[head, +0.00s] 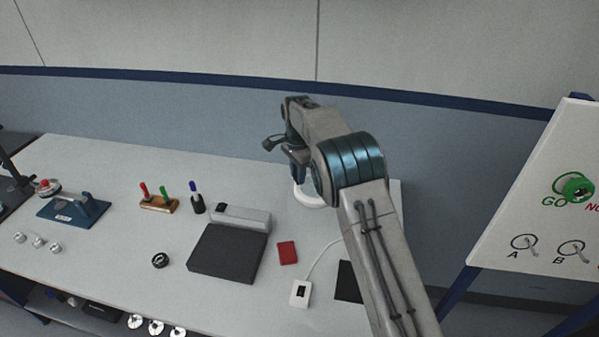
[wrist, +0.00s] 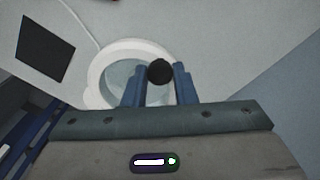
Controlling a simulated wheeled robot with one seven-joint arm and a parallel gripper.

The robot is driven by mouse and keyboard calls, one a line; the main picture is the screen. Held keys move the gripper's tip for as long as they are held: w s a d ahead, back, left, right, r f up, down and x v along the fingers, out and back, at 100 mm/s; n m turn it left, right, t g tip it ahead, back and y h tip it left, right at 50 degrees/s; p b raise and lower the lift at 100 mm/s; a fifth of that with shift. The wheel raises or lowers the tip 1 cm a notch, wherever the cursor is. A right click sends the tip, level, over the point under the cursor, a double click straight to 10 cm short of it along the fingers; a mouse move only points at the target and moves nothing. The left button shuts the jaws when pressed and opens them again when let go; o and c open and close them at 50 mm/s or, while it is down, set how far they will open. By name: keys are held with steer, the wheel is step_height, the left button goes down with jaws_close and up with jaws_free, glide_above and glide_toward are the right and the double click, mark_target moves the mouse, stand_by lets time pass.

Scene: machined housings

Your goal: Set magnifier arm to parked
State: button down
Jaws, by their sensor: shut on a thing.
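The magnifier shows as a white ring with a clear lens in the wrist view (wrist: 95,80). In the head view its white rim (head: 308,202) shows low behind my arm, over the right part of the bench. My gripper (wrist: 158,75) has its two blue fingers on either side of a round black knob (wrist: 160,71), shut on it, in front of the ring. In the head view my gripper (head: 290,150) is partly hidden by my own wrist. The rest of the magnifier's arm and its mount are hidden, so its angle cannot be told.
A dark flat pad (head: 350,282) and a white switch box (head: 300,292) with a cable lie near the ring. A red block (head: 287,253), a black plate (head: 228,254) and a grey box (head: 241,217) stand to the left. A whiteboard (head: 545,200) is at the right.

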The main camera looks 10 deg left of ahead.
steer(key=shift+w+r, duration=0.15)
steer(key=shift+r, duration=0.05)
steer(key=c, duration=1.5)
jaws_free()
steer(key=shift+c, duration=0.2)
steer(key=o, duration=0.4)
steer(key=shift+w+d+f, duration=0.1)
steer(key=shift+w, duration=0.1)
steer(key=shift+s, duration=0.1)
step_height(320, 180, up, 14)
steer(key=shift+f+b, duration=0.1)
steer(key=shift+b, duration=0.5)
